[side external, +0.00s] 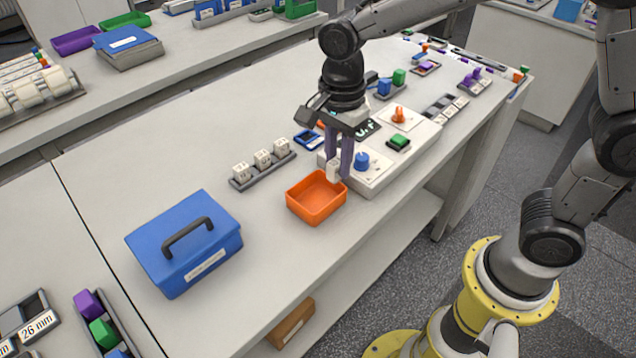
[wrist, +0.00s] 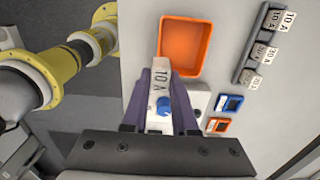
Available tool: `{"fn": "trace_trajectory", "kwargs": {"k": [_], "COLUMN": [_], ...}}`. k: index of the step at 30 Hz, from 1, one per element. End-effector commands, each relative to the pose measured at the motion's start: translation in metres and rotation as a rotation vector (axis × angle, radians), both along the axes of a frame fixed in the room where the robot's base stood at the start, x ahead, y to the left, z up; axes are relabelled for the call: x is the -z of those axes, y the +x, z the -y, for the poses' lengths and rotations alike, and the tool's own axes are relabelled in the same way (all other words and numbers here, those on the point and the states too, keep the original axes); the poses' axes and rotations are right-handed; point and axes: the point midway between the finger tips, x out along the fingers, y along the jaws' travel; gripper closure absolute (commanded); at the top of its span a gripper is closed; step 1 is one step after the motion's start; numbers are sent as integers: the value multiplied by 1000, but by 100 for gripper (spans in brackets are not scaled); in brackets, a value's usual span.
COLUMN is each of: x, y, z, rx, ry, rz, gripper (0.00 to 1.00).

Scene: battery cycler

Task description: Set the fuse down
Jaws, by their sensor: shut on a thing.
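My gripper (side external: 340,160) is shut on a white fuse (side external: 333,171), which reads "10 A" in the wrist view (wrist: 161,88). The gripper points down, with the fuse between its purple fingers. An orange open tray (side external: 308,211) stands on the bench just beside the fuse, and it looks empty. In the wrist view the tray (wrist: 163,47) lies just beyond the fuse's tip. The white cycler (side external: 377,181), with a blue knob (side external: 361,161), is right beside and partly behind the gripper.
A grey rack (side external: 245,184) with white fuses stands left of the tray; its labels show in the wrist view (wrist: 246,74). A blue case (side external: 205,250) with a black handle sits nearer the camera. A green button (side external: 398,142) and an orange knob (side external: 398,116) rise from the cycler.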

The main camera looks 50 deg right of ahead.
Motion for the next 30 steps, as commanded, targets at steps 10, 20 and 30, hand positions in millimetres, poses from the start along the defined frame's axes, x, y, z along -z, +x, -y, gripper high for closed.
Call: {"fn": "trace_trajectory", "kwargs": {"k": [10, 20, 30], "x": [38, 75, 79], "y": [30, 37, 37], "z": [-9, -12, -12], "rx": [0, 0, 0], "ry": [0, 0, 0], "rz": [-1, -1, 0], "gripper": [100, 100, 100]}}
